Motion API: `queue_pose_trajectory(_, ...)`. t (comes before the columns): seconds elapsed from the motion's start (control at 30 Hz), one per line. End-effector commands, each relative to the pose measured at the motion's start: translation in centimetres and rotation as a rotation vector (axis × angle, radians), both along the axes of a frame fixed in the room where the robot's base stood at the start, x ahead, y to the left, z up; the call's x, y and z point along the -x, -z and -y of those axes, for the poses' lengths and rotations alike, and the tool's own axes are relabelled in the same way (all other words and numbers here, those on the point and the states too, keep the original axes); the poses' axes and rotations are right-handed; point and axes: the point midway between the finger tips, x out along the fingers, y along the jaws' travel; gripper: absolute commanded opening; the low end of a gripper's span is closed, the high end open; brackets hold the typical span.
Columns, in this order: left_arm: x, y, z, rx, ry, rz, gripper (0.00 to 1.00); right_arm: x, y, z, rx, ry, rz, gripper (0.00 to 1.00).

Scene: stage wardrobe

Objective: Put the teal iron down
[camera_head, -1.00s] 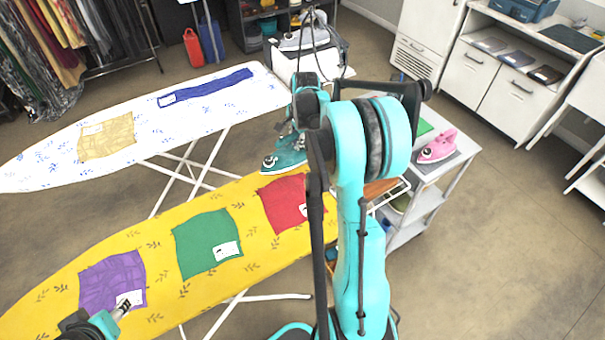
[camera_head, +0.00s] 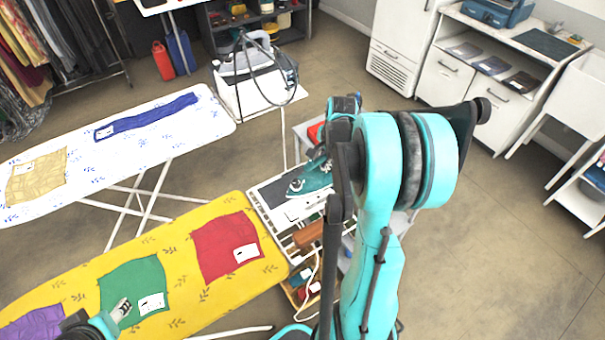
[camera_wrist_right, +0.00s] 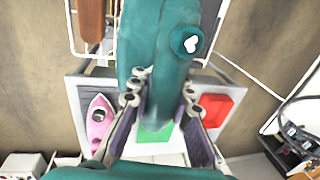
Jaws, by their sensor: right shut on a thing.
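The teal iron (camera_head: 312,178) is in my right gripper, over the pale iron rest and wire rack at the right end of the yellow ironing board (camera_head: 183,232). In the right wrist view the iron (camera_wrist_right: 150,30) fills the top middle, with the fingers of my right gripper (camera_wrist_right: 160,95) closed around its handle. In the head view my arm hides most of this gripper. I cannot tell whether the iron touches the rest. My left gripper (camera_head: 122,308) is over the green cloth (camera_head: 135,285); its finger gap is too small to judge.
In the wrist view a trolley top holds a pink iron (camera_wrist_right: 100,120), a green patch (camera_wrist_right: 155,135) and a red block (camera_wrist_right: 215,108). A brown block (camera_head: 308,235) lies on the wire rack. A steam iron (camera_head: 245,60) stands behind the white ironing board (camera_head: 150,150).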

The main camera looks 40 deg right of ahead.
Motion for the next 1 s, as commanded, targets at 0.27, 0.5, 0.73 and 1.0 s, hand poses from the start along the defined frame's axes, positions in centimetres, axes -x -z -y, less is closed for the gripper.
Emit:
queue_pose_trajectory(0.27, 0.0, 2.0, 0.0, 0.0, 0.0, 0.0, 0.47, -6.2, 4.0, -0.9, 0.0, -0.004, 0.001, 0.0)
queue_pose_trajectory(0.5, 0.0, 2.9, 0.0, 0.0, 0.0, 0.0, 0.47, -10.0, 6.1, -1.3, 0.0, -0.001, 0.001, 0.0)
queue_pose_trajectory(0.73, 0.0, 3.3, 0.0, 0.0, 0.0, 0.0, 0.47, -10.7, 7.3, -1.3, 0.0, 0.0, 0.0, 0.0)
queue_pose_trajectory(1.0, 0.0, 4.6, 0.0, 0.0, 0.0, 0.0, 0.47, -10.6, 10.5, -1.3, 0.0, 0.0, 0.001, 0.0)
